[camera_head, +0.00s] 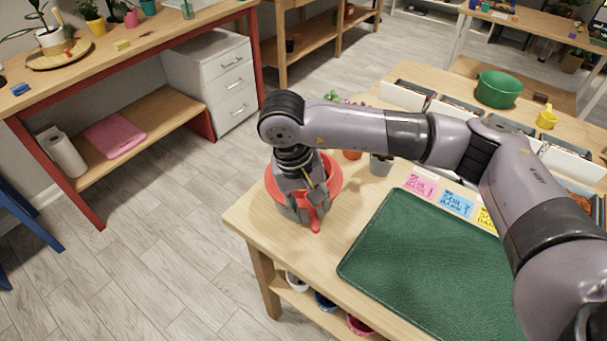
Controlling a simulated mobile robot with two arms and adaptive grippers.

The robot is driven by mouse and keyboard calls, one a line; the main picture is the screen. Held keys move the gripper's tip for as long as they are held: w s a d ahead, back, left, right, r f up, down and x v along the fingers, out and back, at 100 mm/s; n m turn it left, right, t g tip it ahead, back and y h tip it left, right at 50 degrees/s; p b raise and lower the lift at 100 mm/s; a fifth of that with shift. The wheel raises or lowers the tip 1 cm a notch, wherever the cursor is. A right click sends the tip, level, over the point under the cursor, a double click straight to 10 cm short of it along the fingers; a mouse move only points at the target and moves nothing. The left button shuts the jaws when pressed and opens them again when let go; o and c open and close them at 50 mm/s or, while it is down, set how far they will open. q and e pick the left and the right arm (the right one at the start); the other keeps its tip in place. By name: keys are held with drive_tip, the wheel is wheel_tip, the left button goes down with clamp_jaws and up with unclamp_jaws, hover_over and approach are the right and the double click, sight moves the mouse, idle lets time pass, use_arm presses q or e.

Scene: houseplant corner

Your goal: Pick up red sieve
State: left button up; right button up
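The red sieve (334,180) is at the left corner of the wooden table, with its round red rim showing around my gripper. A red part, perhaps its handle, sticks out toward the front below the fingers. Something grey shows under the rim, but I cannot tell whether it is a container or part of my gripper. My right gripper (310,207) points down over the sieve, at its front side. Its fingers overlap the sieve, and I cannot tell whether they are closed on it. My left gripper is not in view.
A green mat (420,265) covers the table's front. Pink (420,186), blue (457,204) and yellow cards lie behind it. A grey pot (381,165) stands right of the sieve. A green bowl (499,89) and white bins are at the back. Floor lies left of the table.

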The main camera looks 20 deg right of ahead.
drive_tip(key=shift+d+f, duration=0.15)
drive_tip(key=shift+f, duration=0.45)
drive_tip(key=shift+d+f, duration=0.15)
drive_tip(key=shift+f, duration=0.45)
drive_tip(key=shift+c, duration=0.6)
clamp_jaws()
